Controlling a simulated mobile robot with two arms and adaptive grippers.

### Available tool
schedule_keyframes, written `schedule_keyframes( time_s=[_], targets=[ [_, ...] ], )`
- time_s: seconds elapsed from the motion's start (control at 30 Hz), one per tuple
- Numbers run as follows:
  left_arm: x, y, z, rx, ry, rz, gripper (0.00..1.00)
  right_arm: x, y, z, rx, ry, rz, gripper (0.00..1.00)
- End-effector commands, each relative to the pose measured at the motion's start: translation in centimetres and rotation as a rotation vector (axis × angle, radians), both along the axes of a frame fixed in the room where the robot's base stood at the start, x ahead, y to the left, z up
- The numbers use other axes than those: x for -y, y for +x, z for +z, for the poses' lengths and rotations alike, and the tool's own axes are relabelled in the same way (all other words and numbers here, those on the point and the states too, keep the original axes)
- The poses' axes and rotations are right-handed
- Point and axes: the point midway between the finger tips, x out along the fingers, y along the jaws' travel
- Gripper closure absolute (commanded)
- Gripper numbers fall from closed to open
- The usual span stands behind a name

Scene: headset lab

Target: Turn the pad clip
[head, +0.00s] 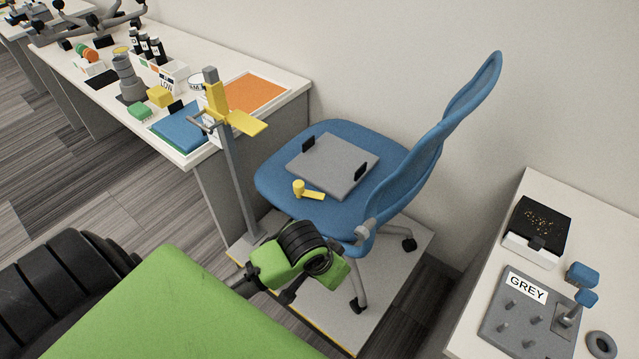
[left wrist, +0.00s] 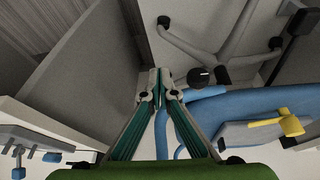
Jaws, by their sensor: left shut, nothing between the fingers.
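A yellow clip (head: 309,190) with an upright round knob and a flat lever sits at the near edge of a grey pad (head: 335,165) on the blue chair's seat. The lever points right in the head view. The yellow clip also shows at the right of the left wrist view (left wrist: 290,123). My left gripper (left wrist: 153,80) is shut and empty, its fingertips together. It is apart from the clip, on the near side of the seat; its fingers are hard to make out in the head view. My right gripper is not in view.
The blue chair (head: 460,105) stands on a light platform (head: 395,295). A grey post with a yellow lever (head: 240,122) rises left of it. A cluttered bench (head: 290,82) is behind left. A white table (head: 470,335) with a GREY board (head: 515,320) is at right.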

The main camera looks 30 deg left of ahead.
Motion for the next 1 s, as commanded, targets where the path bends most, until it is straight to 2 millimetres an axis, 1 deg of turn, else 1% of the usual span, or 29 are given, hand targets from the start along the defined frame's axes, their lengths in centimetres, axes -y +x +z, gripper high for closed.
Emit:
schedule_keyframes(
  time_s=[0.03,0.1,0.27,0.37,0.4,0.53,0.63,0.7,0.77,0.87,1.0],
  targets=[
    [-0.7,1.6,0.9,0.007,0.01,0.004,1.0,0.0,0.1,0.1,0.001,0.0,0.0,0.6],
    [-1.5,3.6,1.9,0.005,0.015,0.024,1.0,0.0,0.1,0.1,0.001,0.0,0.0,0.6],
    [-4.3,7.5,3.6,-0.009,0.033,0.098,1.0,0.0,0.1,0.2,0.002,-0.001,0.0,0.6],
    [-6.8,10.0,5.0,-0.014,0.045,0.164,1.0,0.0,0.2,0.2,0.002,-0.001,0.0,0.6],
    [-8.0,11.1,5.7,-0.015,0.05,0.198,1.0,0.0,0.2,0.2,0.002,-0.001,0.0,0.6],
    [-12.3,14.2,8.3,-0.015,0.058,0.325,1.0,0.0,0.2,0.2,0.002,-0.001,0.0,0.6],
    [-14.9,15.7,10.0,-0.014,0.056,0.408,1.0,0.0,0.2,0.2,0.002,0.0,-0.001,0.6],
    [-16.1,16.3,10.9,-0.013,0.052,0.448,1.0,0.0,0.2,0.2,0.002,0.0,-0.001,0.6],
    [-16.7,16.7,11.3,-0.012,0.049,0.471,1.0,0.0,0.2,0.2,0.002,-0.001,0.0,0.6],
    [-17.1,16.9,11.2,-0.014,0.046,0.485,1.0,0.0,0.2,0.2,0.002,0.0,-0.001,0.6],
    [-17.3,17.4,9.7,-0.017,0.047,0.488,1.0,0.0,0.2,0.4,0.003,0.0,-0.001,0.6]
  ],
)
